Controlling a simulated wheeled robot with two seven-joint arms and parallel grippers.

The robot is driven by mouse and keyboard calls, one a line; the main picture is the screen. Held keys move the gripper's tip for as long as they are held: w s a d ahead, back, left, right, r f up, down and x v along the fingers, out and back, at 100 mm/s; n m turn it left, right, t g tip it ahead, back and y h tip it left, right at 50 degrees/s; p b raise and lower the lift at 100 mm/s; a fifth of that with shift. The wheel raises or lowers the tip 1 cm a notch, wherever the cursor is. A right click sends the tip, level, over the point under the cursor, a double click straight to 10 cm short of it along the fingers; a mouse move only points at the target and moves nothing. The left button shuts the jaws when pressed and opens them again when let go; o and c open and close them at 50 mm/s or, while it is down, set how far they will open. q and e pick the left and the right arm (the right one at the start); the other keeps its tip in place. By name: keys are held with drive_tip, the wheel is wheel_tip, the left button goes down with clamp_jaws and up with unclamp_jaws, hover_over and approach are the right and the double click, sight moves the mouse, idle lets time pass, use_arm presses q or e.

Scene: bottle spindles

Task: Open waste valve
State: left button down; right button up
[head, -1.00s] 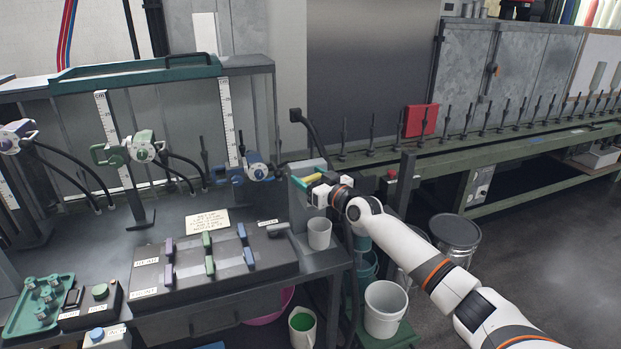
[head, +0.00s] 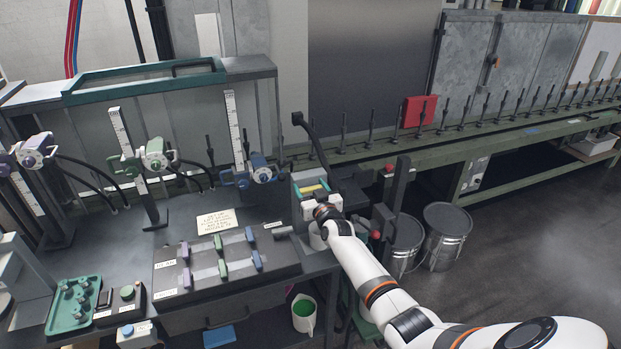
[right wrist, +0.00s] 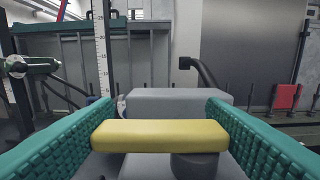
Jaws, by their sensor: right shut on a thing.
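The waste valve's yellow handle (head: 309,189) lies roughly level on top of a grey box at the right end of the workbench. My right gripper (head: 311,191) reaches it from the front, its green fingers at the handle's two ends. In the right wrist view the yellow handle (right wrist: 160,133) spans between the two green textured fingers, which are shut on it. A dark round post shows under the handle's right part. My left gripper is not in view.
A panel of coloured levers (head: 222,258) lies left of the valve box. A pale cup below my right wrist is mostly hidden. Metal bins (head: 447,232) stand on the floor at right.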

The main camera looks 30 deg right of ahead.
drive_tip(key=shift+w+d+r+h, duration=0.15)
drive_tip(key=shift+r+h, duration=0.1)
drive_tip(key=shift+h, duration=0.15)
drive_tip(key=o, duration=0.9)
drive_tip(key=shift+o, duration=0.4)
drive_tip(key=shift+f, duration=0.15)
drive_tip(key=v, duration=1.2)
